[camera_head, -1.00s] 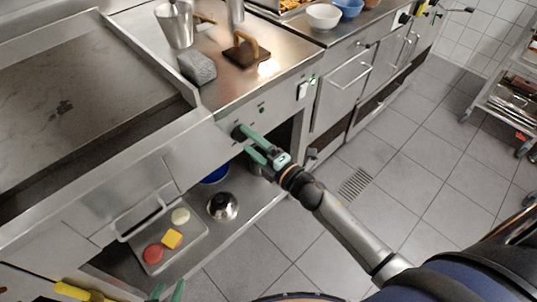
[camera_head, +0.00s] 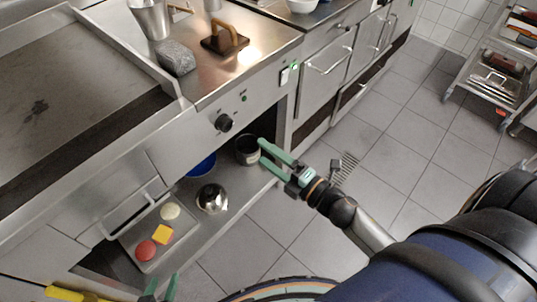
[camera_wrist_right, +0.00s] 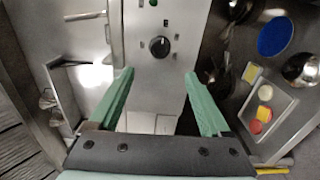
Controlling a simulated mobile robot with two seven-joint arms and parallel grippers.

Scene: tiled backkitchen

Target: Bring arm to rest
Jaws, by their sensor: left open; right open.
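My right gripper (camera_head: 263,152) is open and empty in the head view, in front of the steel counter and apart from it. A black control knob (camera_head: 223,123) is on the counter's front panel, up and left of the fingertips. In the right wrist view the two green fingers (camera_wrist_right: 158,78) are spread wide with nothing between them, and the knob (camera_wrist_right: 159,46) shows beyond them. My left gripper (camera_head: 163,284) shows only its green fingertips at the bottom edge of the head view, apart from each other.
A lower shelf holds a tray (camera_head: 146,268) with food pieces, a shiny round lid (camera_head: 212,198), a pot (camera_head: 246,150) and a blue bowl (camera_head: 201,166). A yellow-handled thing (camera_head: 66,293) lies at bottom left. A wheeled rack (camera_head: 462,78) stands at right. The tiled floor between is clear.

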